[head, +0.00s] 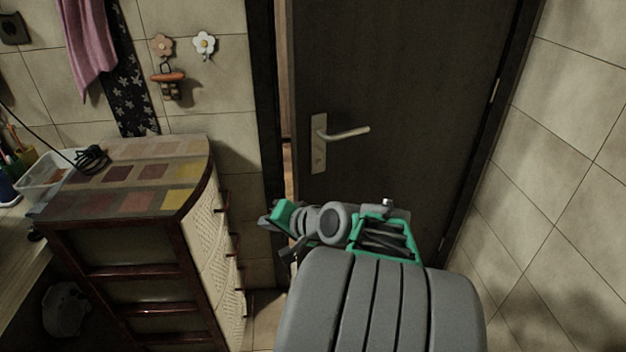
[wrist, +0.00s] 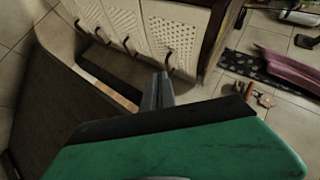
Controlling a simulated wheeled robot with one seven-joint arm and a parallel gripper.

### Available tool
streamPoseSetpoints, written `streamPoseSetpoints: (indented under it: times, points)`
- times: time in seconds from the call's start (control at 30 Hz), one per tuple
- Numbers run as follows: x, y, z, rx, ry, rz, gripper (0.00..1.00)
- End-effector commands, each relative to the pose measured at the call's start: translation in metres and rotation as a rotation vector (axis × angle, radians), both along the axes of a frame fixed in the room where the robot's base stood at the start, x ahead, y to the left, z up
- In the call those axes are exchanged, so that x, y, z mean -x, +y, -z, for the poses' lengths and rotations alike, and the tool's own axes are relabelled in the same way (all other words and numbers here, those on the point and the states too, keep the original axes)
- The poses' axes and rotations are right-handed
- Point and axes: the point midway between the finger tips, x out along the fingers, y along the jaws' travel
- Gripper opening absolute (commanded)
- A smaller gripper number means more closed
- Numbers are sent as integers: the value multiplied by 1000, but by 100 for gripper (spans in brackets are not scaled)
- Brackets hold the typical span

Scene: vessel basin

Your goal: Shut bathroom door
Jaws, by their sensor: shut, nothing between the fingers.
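The dark bathroom door (head: 410,90) stands slightly ajar. A narrow lighter gap shows between its left edge and the dark frame (head: 265,100), and its hinges are on the right. Its metal lever handle (head: 345,132) is on the left side of the door. In the wrist view the door (wrist: 55,110) fills the left side, with a pale strip beside its edge. My gripper (head: 270,220) is low, near the door's left edge and below the handle. In the wrist view my gripper (wrist: 158,92) has its fingers together and empty. I cannot tell whether it touches the door.
A drawer cabinet (head: 85,245) with a patterned top stands close on the left; its handles stick out toward my arm. The tiled wall (head: 570,130) is close on the right. Flower hooks (head: 204,43) and a pink towel (head: 90,45) hang on the back wall.

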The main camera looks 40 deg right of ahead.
Motion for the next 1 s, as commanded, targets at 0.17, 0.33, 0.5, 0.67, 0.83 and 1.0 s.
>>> streamPoseSetpoints:
  times: [0.17, 0.33, 0.5, 0.67, 0.83, 1.0]
  points:
    - [32, -114, -20, -313, -364, 362, 0]
    - [67, -162, -48, -441, -559, 501, 0]
    - [55, -168, -55, -453, -578, 506, 0]
    - [23, -173, -54, -452, -574, 502, 0]
    - [-14, -182, -54, -451, -574, 502, 0]
    - [-46, -190, -54, -449, -574, 503, 0]
